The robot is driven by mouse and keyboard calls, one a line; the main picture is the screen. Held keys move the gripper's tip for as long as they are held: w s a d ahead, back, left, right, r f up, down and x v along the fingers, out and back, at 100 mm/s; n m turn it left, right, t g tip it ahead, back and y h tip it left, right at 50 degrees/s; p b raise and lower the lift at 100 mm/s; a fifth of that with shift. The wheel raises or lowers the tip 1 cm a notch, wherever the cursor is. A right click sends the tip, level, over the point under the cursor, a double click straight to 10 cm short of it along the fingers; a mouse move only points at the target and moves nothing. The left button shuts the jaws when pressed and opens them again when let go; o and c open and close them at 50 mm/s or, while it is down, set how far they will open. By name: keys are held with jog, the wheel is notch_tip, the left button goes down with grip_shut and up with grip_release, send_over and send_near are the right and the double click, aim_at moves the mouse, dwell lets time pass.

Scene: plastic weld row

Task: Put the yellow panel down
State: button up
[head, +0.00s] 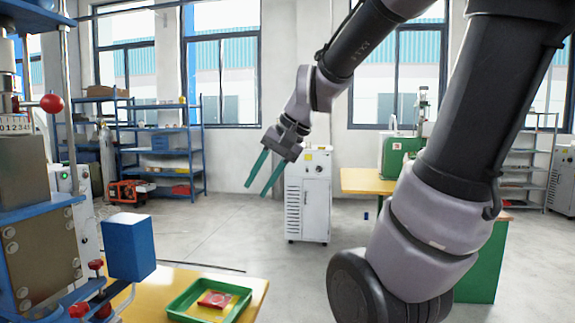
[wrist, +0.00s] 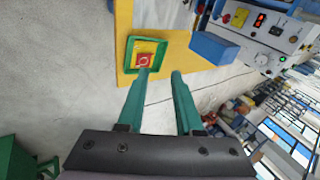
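A green tray (head: 181,306) sits on a yellow-topped table at the bottom of the head view. A flat yellow surface (head: 232,306), which looks like the yellow panel, lies inside it with a red piece (head: 214,299) on top. The wrist view shows the same tray (wrist: 129,50), with yellow and the red piece (wrist: 143,61) in it, beyond the left fingertip. My gripper (head: 256,190) is raised in the air, away from the tray. Its two green fingers (wrist: 160,73) are apart with nothing between them.
A blue box-shaped part (head: 129,247) and a blue-framed machine (head: 40,230) stand left of the tray. A white cabinet (head: 307,195) stands behind my gripper. A table with a green machine (head: 398,157) is at the right. The floor between is mostly clear.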

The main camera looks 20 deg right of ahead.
jog(key=s+d+r+n+t+h, duration=0.2)
jog(key=s+d+r, duration=0.2)
jog(key=shift+s+d+h, duration=0.15)
jog(key=shift+s+h, duration=0.15)
jog(key=shift+s, duration=0.1)
jog(key=shift+r, duration=0.1)
dwell(2.0)
